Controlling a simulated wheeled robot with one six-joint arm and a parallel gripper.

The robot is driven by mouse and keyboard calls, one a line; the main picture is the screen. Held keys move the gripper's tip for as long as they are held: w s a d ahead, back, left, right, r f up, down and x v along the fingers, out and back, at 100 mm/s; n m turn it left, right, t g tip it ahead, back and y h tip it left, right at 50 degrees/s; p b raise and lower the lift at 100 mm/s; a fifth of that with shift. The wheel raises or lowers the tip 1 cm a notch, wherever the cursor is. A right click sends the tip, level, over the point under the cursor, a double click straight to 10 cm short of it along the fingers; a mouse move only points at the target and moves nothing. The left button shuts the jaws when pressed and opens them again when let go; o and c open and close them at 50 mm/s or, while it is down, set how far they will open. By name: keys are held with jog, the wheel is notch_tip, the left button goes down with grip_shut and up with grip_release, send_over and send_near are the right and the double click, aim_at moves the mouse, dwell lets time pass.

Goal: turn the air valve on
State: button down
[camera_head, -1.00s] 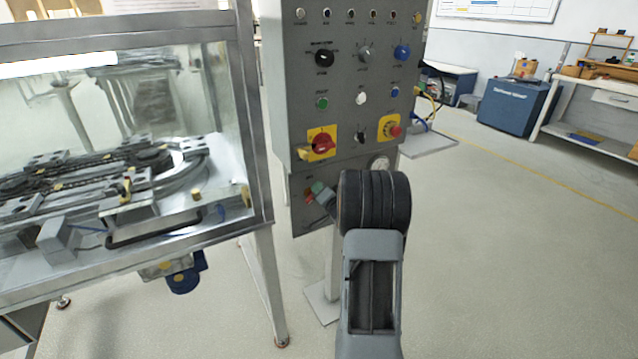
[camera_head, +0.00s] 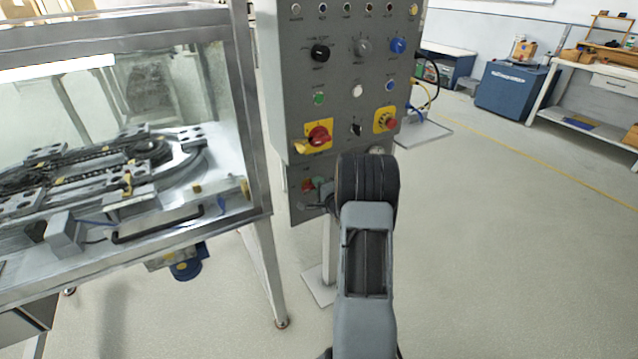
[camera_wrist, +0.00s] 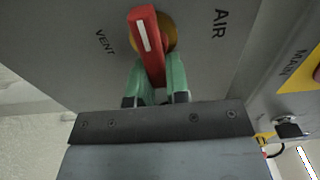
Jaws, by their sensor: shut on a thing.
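The air valve's red handle (camera_wrist: 146,36), with a white stripe, fills the top middle of the wrist view. It sits on a brass-coloured base (camera_wrist: 169,37) on a grey plate, between the labels VENT on the left and AIR on the right. The handle stands nearly upright in that view, its top leaning slightly left. My gripper (camera_wrist: 158,72) is shut on the handle, a green finger on each side.
The grey control panel (camera_head: 351,75) above carries knobs, buttons and a red rotary switch (camera_head: 318,136) on yellow. A glazed machine cabinet (camera_head: 185,110) stands close on the left. The floor to the right is open. A blue cabinet (camera_head: 512,92) stands further back.

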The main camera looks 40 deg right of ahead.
dwell(0.5)
jog(key=c, duration=1.1)
grip_release()
jog(key=s+a, duration=0.2)
jog(key=s, duration=1.1)
jog(key=shift+s, duration=0.35)
